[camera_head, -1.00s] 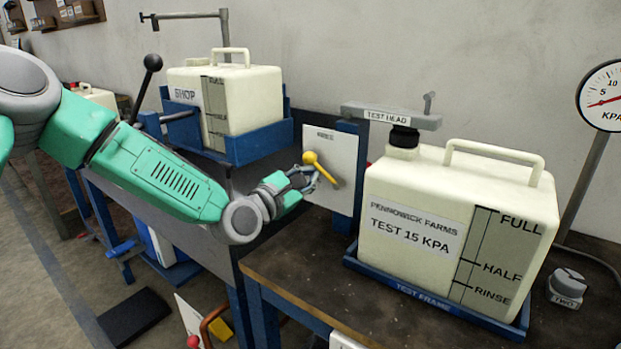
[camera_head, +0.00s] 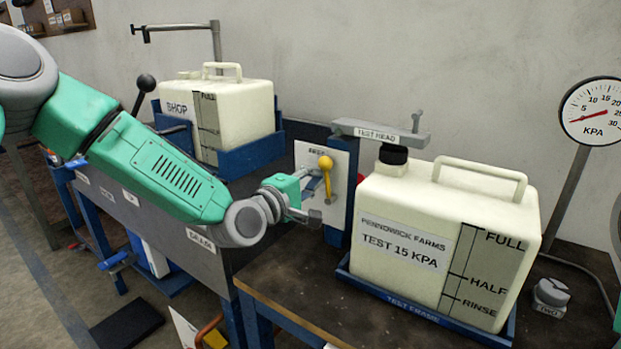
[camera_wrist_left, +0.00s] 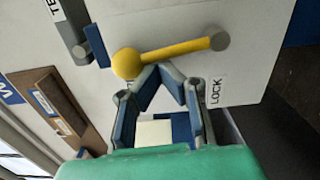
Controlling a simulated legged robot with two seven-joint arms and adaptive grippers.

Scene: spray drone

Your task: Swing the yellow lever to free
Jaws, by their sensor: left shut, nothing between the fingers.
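The yellow lever (camera_head: 328,184) is on a white panel (camera_head: 304,157) left of the test tank. In the head view its round knob is at the top and its arm hangs nearly straight down. The left wrist view shows the lever (camera_wrist_left: 175,51) running from the knob to a grey pivot, with a LOCK label (camera_wrist_left: 216,91) beside it. My left gripper (camera_head: 318,197) is at the lever's left side. Its fingertips (camera_wrist_left: 158,70) are together and empty, close by the lever near the knob; whether they touch it I cannot tell. My right gripper is out of view.
The TEST 15 KPA tank (camera_head: 405,245) stands in a blue test frame on the bench right of the panel, under the test head (camera_head: 380,133). A SHOP tank (camera_head: 236,112) sits behind my left arm. A pressure gauge (camera_head: 592,112) stands at the right.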

